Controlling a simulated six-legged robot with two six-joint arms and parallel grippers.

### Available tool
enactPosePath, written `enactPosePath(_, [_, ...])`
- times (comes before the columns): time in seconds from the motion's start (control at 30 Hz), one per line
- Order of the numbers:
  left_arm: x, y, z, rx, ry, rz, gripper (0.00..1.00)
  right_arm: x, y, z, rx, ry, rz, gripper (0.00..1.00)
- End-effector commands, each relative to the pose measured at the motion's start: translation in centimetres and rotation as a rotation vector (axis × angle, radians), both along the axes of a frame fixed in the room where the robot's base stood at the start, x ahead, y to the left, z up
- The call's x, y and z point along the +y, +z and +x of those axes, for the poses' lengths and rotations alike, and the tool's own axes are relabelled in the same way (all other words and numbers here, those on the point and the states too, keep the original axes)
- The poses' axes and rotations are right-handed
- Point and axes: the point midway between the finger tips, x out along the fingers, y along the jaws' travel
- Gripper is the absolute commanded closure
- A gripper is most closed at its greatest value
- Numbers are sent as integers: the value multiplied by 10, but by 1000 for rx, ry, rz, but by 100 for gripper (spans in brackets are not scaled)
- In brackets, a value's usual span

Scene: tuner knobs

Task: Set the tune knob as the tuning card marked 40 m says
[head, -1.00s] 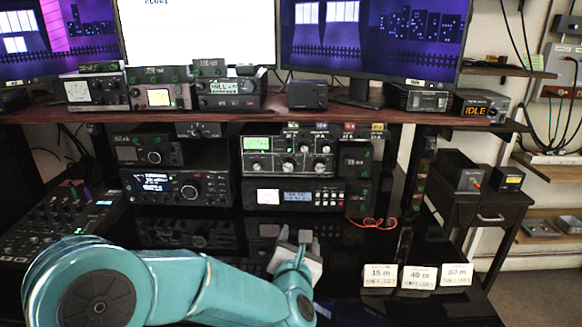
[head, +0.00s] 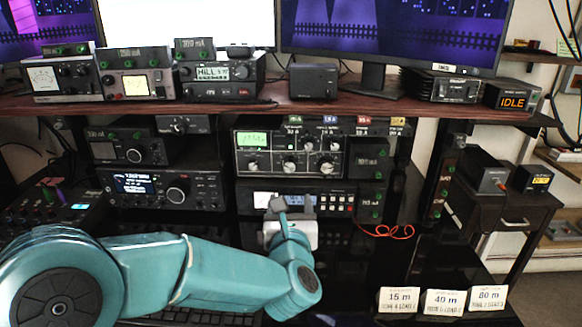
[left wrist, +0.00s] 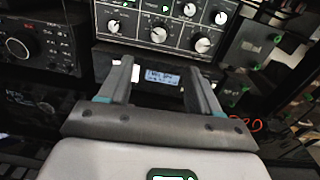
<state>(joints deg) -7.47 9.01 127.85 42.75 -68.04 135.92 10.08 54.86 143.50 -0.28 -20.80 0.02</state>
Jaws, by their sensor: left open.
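The tuner (head: 305,150) is a dark box with a green display and several pale knobs, standing under the wooden shelf. Its lower knobs include a left one (head: 289,165) and a right one (head: 326,169); I cannot read which is marked tune. The knobs also show in the left wrist view, with one on the lower right (left wrist: 203,45). My left gripper (head: 292,204) is open and empty, below the tuner, in front of the unit with a small lit display (left wrist: 163,78). The 40 m card (head: 445,301) stands at the lower right; its small text is unreadable. My right gripper is not in view.
The 15 m card (head: 399,299) and the 80 m card (head: 488,298) flank the 40 m card. A radio (head: 160,188) stands left of the tuner. An orange cable (head: 388,232) lies to the right. The shelf edge (head: 250,109) overhangs the tuner.

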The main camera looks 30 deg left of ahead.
Motion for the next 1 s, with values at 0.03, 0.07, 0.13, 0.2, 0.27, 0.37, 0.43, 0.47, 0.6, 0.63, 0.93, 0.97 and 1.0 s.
enactPosePath(0.03, [2, 0, 2, 0, 2, -1, 37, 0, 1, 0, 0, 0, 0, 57])
enactPosePath(0.07, [3, 0, 4, 1, 2, -1, 37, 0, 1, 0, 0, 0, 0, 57])
enactPosePath(0.13, [9, 1, 12, 0, 3, 0, 37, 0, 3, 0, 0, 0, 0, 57])
enactPosePath(0.2, [17, 0, 23, 2, 4, 0, 37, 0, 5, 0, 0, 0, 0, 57])
enactPosePath(0.27, [25, 0, 35, 2, 4, 0, 37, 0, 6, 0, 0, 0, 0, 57])
enactPosePath(0.37, [38, 1, 55, 1, 3, 0, 37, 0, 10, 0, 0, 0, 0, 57])
enactPosePath(0.43, [48, 1, 69, 1, 3, 0, 37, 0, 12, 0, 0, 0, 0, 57])
enactPosePath(0.47, [51, 1, 75, 1, 2, 0, 37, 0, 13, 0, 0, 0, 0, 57])
enactPosePath(0.6, [69, 1, 100, 1, 2, 0, 37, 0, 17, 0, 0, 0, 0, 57])
enactPosePath(0.63, [72, 0, 105, 1, 1, 0, 37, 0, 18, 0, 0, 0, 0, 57])
enactPosePath(0.93, [89, 0, 131, 1, -1, 1, 37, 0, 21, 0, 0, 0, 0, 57])
enactPosePath(0.97, [89, 0, 132, 1, -1, 1, 37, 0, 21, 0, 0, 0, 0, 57])
enactPosePath(1.0, [89, 0, 132, 1, -1, 2, 37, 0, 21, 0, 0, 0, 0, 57])
